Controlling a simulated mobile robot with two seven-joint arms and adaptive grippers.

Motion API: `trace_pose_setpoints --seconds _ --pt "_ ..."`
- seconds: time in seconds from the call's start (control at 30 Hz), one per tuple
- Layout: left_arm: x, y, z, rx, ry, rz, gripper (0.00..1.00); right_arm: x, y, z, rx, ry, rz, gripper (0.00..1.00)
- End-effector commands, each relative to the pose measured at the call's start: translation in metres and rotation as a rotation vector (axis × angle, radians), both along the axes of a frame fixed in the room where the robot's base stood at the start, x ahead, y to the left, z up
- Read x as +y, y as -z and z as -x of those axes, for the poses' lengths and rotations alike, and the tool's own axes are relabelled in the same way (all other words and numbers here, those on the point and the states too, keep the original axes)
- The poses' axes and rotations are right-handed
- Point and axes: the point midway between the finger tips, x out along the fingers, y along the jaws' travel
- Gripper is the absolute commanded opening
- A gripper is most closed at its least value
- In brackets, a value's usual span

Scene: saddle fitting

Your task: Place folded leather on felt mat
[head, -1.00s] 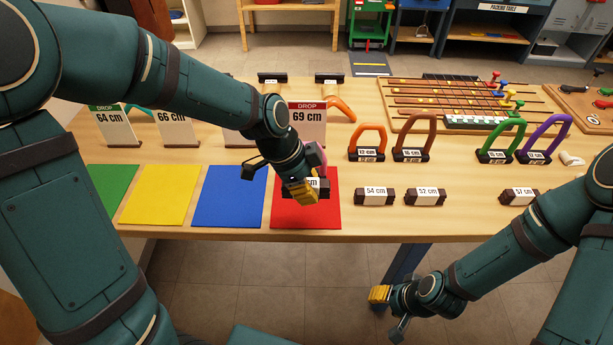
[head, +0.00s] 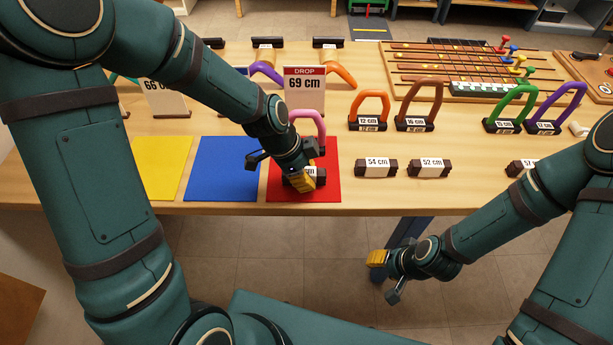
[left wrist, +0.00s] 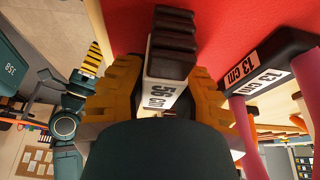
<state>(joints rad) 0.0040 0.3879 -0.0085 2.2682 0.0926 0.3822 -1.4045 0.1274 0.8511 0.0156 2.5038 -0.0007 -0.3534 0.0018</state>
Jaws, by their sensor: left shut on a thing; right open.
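My left gripper (head: 303,181) is over the red felt mat (head: 330,190). It is shut on the folded leather (left wrist: 172,48), a dark brown piece with a white 56 cm label, which also shows partly hidden beside the fingers in the head view (head: 320,174). The red mat fills the top of the left wrist view (left wrist: 235,35). Whether the leather touches the mat, I cannot tell. A pink arch (head: 310,115) with a dark 13 cm base stands just behind the leather. My right gripper (head: 379,263) is open and empty, in front of the table and below its edge.
Blue (head: 222,170) and yellow (head: 162,168) mats lie bare left of the red one. The 69 cm sign (head: 305,92) stands behind it. Leather pieces labelled 54 cm (head: 376,168) and 52 cm (head: 429,168) lie to the right, with an orange arch (head: 369,108) and others behind.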

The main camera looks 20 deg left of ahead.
Motion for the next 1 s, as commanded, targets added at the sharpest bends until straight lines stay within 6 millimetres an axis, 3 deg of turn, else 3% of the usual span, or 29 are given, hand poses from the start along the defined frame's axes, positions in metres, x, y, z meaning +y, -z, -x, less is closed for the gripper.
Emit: trace_pose_setpoints --seconds 0.4,0.43,0.47,0.5,0.87,1.0 --pt "0.000 0.008 0.000 -0.002 0.000 0.000 0.00 0.000 0.005 -0.001 -0.002 0.001 0.000 0.47" --pt "0.000 0.007 0.000 -0.002 0.000 -0.001 0.36 0.000 0.005 -0.001 -0.002 0.001 0.000 0.47" --pt "0.000 0.007 0.000 -0.001 0.001 0.000 0.47 0.000 0.004 -0.001 -0.002 0.001 0.000 0.47" --pt "0.000 0.006 0.000 -0.002 0.000 -0.001 0.50 0.000 0.004 -0.001 -0.002 0.001 0.000 0.47" --pt "0.000 0.004 0.000 -0.001 0.001 0.000 0.50 0.000 0.001 -0.001 -0.002 0.001 0.000 0.47" --pt "0.005 -0.012 0.001 -0.004 -0.002 0.001 0.50 0.000 -0.004 0.000 0.000 0.000 0.000 0.47"
